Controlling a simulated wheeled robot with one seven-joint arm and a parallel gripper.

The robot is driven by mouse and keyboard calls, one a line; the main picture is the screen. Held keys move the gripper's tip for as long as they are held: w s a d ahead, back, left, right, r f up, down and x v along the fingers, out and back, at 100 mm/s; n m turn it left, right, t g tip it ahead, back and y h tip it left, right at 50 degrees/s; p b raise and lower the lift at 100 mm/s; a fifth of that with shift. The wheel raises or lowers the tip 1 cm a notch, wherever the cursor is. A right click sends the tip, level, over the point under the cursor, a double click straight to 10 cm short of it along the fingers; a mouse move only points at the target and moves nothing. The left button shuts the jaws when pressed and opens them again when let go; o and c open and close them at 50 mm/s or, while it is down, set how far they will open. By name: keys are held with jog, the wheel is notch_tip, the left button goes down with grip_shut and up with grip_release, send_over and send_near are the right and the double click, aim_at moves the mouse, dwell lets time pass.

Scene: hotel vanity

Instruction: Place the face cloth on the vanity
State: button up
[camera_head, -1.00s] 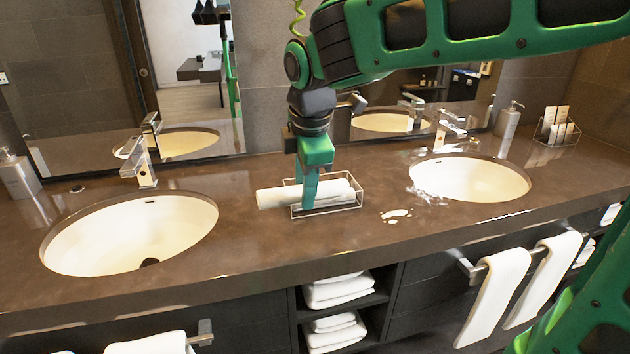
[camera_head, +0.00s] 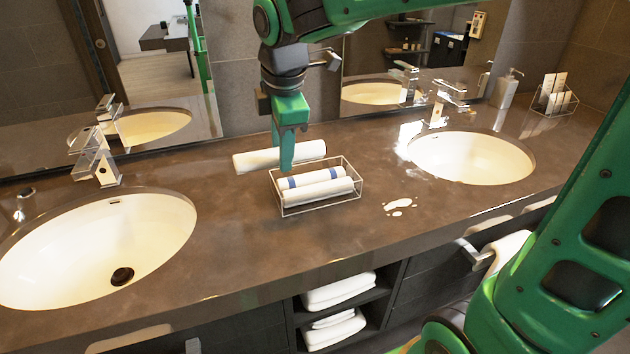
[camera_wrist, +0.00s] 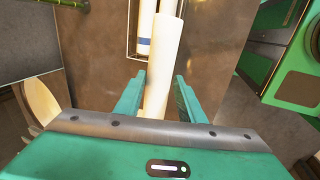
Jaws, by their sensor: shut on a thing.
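My gripper (camera_head: 287,150) is shut on a white rolled face cloth (camera_head: 258,160), gripped near its middle. The cloth lies level, just behind the wire basket and toward the mirror, at or close above the counter; I cannot tell if it touches. In the wrist view the cloth (camera_wrist: 163,60) runs between the two green fingers (camera_wrist: 158,98). The brown vanity top (camera_head: 235,225) spreads around it. The wire basket (camera_head: 322,208) holds rolled white cloths, one with blue bands.
The left sink (camera_head: 70,250) and right sink (camera_head: 475,160) flank the basket. A water puddle (camera_head: 400,205) lies right of the basket. A faucet (camera_head: 95,150) stands behind the left sink. The mirror rises behind. The counter between left sink and basket is clear.

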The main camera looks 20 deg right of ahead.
send_over(317, 182)
notch_tip(317, 182, down, 7)
jog(key=shift+f, duration=1.85)
jog(key=shift+s+f, duration=0.1)
jog(key=shift+f, duration=0.15)
